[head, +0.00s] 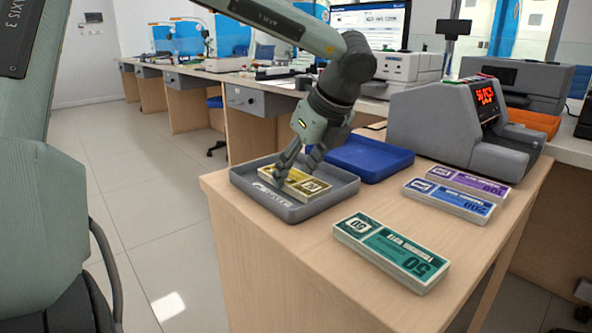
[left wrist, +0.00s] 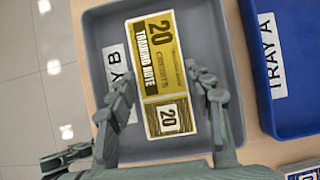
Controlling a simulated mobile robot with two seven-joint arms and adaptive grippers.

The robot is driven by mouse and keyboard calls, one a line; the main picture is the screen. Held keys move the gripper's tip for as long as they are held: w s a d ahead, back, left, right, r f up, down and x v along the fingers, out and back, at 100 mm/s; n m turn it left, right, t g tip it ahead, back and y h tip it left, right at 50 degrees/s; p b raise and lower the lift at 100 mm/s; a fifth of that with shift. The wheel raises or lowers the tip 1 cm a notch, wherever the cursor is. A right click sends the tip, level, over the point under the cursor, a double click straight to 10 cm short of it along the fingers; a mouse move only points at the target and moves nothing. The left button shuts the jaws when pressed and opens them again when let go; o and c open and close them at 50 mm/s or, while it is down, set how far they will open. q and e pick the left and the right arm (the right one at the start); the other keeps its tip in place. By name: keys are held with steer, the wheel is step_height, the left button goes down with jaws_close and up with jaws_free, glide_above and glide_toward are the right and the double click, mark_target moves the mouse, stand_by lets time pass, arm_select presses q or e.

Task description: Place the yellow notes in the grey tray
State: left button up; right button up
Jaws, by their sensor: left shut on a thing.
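The yellow notes (head: 299,184), a bundle marked 20, lie within the walls of the grey tray (head: 305,211) at the counter's front left corner. In the left wrist view the notes (left wrist: 159,60) are over the grey tray's floor, next to its label ending in "Y B" (left wrist: 113,65). My left gripper (head: 297,166) reaches down into the tray and is shut on the notes, one finger along each long side. I cannot tell whether the notes touch the tray floor. My right gripper is not in view.
A blue tray (head: 366,160), labelled TRAY A (left wrist: 271,55), stands just behind the grey one. Green notes (head: 391,251), blue notes (head: 449,200) and purple notes (head: 467,183) lie to the right. A grey machine with a red display (head: 456,130) stands behind them.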

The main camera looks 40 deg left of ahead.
arm_select(q)
steer(key=o, duration=1.2)
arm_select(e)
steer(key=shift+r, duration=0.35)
arm_select(q)
steer(key=shift+r, duration=0.15)
steer(key=p+v, duration=0.1)
steer(key=v, duration=1)
steer(key=shift+d+r, duration=0.25)
steer(key=shift+r, duration=0.1)
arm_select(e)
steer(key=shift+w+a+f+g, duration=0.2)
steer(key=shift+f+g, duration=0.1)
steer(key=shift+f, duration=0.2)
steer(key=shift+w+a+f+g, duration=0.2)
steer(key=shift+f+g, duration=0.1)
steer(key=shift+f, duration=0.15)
